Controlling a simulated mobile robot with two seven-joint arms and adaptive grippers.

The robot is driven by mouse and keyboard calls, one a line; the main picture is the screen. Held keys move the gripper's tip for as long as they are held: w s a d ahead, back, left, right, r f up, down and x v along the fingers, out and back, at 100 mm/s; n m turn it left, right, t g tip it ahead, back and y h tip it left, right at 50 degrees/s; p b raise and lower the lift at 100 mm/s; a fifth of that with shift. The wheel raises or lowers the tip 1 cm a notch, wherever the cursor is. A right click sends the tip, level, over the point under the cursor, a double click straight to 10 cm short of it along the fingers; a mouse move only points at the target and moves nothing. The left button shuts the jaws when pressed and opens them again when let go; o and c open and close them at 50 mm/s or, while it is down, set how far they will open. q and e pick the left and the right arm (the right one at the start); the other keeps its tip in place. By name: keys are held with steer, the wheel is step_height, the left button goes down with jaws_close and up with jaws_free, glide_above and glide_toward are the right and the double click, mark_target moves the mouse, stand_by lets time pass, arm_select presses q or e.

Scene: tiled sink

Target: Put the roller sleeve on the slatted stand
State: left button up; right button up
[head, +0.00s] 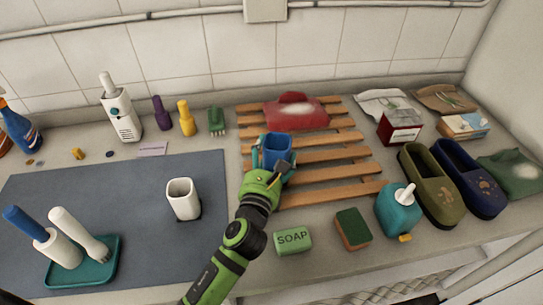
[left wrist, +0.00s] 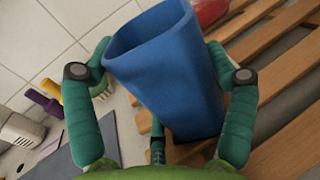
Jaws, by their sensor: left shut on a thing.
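My left gripper (head: 276,162) is shut on a blue, open-topped hollow sleeve (head: 278,146). In the left wrist view, the fingers stand on either side of the blue sleeve (left wrist: 170,75), which tilts a little. The sleeve is at the left part of the wooden slatted stand (head: 330,155); I cannot tell if its base touches the slats. The stand also shows behind it in the left wrist view (left wrist: 285,35). A white hollow sleeve-like holder (head: 184,199) stands upright on the grey-blue mat (head: 130,180). My right gripper is not in view.
A red bag (head: 295,111) lies on the stand's back slats. Green soap (head: 293,240), a sponge (head: 353,229) and a teal pump bottle (head: 398,210) stand in front. Shoes (head: 432,185) are at the right. A teal tray (head: 105,268) holds white cylinders. The stand's middle slats are clear.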

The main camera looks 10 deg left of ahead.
arm_select(q)
steer(key=o, duration=1)
steer(key=shift+o, duration=0.7)
steer(key=s+b, duration=0.2)
steer(key=s, duration=0.9)
steer(key=shift+s+r, duration=0.1)
steer(key=shift+s, duration=0.4)
